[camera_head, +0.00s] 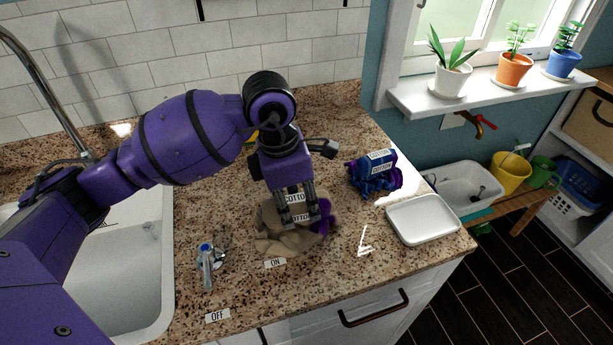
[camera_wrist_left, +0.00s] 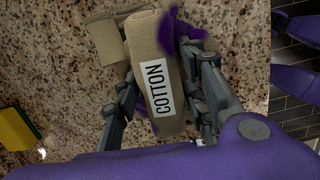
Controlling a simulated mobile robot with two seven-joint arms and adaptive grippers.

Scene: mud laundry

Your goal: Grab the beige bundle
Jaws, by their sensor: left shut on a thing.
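The beige bundle (camera_head: 284,240) lies on the granite counter in the middle of the head view, with white COTTON labels and purple patches on it. My left gripper (camera_head: 299,222) comes down from above and is shut on it, one finger at each side. In the left wrist view the bundle (camera_wrist_left: 160,75) sits between the fingers of my left gripper (camera_wrist_left: 165,100), its COTTON label facing the camera. The fingers hide part of the bundle in the head view. I cannot tell whether it is lifted off the counter. My right gripper is not in view.
A blue and purple COTTON bundle (camera_head: 373,176) and a white tray (camera_head: 424,219) lie to the right. A small faucet-like handle (camera_head: 206,262) stands front left, near the ON and OFF labels. The sink (camera_head: 140,290) is at left. A yellow sponge (camera_wrist_left: 17,129) shows in the wrist view.

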